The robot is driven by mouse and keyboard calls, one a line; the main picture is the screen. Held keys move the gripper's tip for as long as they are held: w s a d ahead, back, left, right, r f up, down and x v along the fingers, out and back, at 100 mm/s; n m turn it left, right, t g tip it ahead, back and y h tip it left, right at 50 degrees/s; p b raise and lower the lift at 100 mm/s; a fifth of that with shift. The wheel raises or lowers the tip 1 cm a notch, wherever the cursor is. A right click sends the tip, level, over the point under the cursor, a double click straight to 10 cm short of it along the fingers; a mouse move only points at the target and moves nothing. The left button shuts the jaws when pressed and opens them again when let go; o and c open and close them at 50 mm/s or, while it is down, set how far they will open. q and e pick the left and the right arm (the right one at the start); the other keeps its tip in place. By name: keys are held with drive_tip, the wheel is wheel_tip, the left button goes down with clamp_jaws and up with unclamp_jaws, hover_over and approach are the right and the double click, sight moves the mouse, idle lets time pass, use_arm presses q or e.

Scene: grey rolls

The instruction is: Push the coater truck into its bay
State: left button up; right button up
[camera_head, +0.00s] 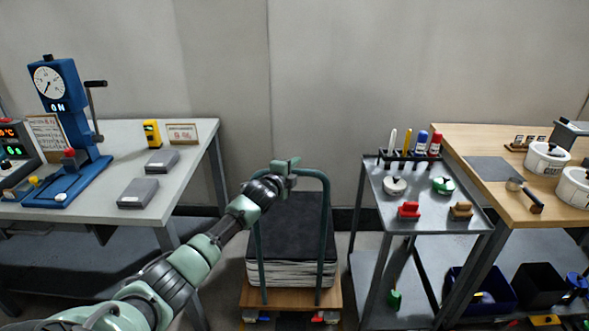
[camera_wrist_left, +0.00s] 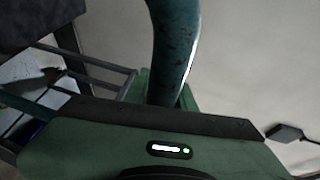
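The coater truck (camera_head: 250,292) is a low wooden-decked trolley with a green tubular handle (camera_head: 327,215). It carries a stack of pale sheets with a dark top (camera_head: 295,240). It stands between the left workbench and the grey cart. My left gripper (camera_head: 286,165) is at the handle's top bar. In the left wrist view a green tube (camera_wrist_left: 175,45) of the handle runs down to my gripper body, hiding part of a green finger behind it. How far the fingers are closed is not clear. No marked bay can be made out. My right gripper is not in view.
The left workbench (camera_head: 110,210) holds a blue dial press (camera_head: 62,130) and grey blocks. The grey cart (camera_head: 385,210) on the right carries markers and stamps. A wooden table (camera_head: 475,145) stands further right, with bins below. A wall is close behind the truck.

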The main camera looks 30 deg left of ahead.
use_arm(q)
drive_tip(key=shift+o, duration=1.1)
drive_tip(key=shift+s+r, duration=0.1)
drive_tip(key=shift+r, duration=0.15)
drive_tip(key=shift+s+f, duration=0.1)
drive_tip(key=shift+f, duration=0.05)
drive_tip(key=v, duration=0.7)
drive_tip(key=shift+s, duration=0.35)
drive_tip(key=shift+d, duration=0.15)
